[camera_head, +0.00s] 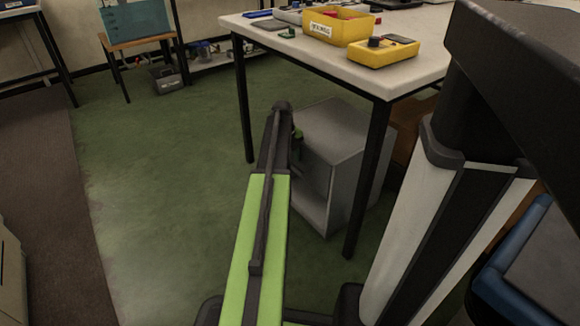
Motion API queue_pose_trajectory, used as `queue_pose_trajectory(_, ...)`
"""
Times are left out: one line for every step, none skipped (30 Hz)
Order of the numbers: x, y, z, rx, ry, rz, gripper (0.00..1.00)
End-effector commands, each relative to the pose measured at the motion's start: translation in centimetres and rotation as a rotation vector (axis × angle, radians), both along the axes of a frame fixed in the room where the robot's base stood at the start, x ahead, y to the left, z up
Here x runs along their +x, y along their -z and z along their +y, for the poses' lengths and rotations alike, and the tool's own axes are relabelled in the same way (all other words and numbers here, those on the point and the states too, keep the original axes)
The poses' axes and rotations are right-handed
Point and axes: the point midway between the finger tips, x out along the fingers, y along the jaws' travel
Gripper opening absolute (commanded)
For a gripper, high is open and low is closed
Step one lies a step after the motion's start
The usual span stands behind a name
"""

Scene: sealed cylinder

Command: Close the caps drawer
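A grey cabinet (341,146) stands on the floor under the white table, at the centre of the view. It likely holds the caps drawer, but I can read no label on it. Its left-facing front is mostly hidden behind my green and black arm, which reaches up from the bottom. Low on that side, a grey edge (311,208) shows; I cannot tell whether it is an open drawer or the cabinet's base. A small green part shows just right of my arm's dark far end. My gripper's fingers are hidden.
The white table (420,65) has black legs close to the cabinet. A blue-edged object (520,255) is at lower right. Green floor left of my arm is clear.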

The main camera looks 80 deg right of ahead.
Motion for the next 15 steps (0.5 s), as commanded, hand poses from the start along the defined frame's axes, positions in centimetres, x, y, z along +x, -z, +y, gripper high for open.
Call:
queue_pose_trajectory(0.0, 0.0, 0.0, 0.000, 0.000, 0.000, 0.33)
queue_pose_trajectory(0.1, 0.0, 0.0, 0.001, 0.000, -0.001, 0.33)
queue_pose_trajectory(0.1, 0.0, 0.1, 0.001, -0.001, -0.001, 0.33)
queue_pose_trajectory(0.1, 0.0, 0.1, 0.002, -0.001, -0.001, 0.33)
queue_pose_trajectory(0.1, 0.0, 0.1, 0.002, -0.001, -0.001, 0.33)
queue_pose_trajectory(0.1, 0.0, 0.1, 0.002, -0.001, -0.001, 0.33)
queue_pose_trajectory(0.1, 0.0, 0.1, 0.002, -0.001, -0.002, 0.33)
queue_pose_trajectory(0.2, -0.1, 0.1, 0.002, -0.001, -0.002, 0.33)
queue_pose_trajectory(0.2, -0.2, 0.1, 0.002, -0.001, -0.002, 0.33)
queue_pose_trajectory(0.2, -0.4, 0.2, 0.002, -0.001, -0.002, 0.33)
queue_pose_trajectory(0.2, -0.6, 0.2, 0.002, -0.001, -0.002, 0.33)
queue_pose_trajectory(0.3, -0.9, 0.2, 0.003, -0.001, -0.003, 0.33)
queue_pose_trajectory(0.3, -1.3, 0.3, 0.003, -0.001, -0.003, 0.33)
queue_pose_trajectory(0.3, -1.7, 0.3, 0.003, -0.001, -0.003, 0.33)
queue_pose_trajectory(0.4, -2.3, 0.4, 0.003, -0.001, -0.003, 0.33)
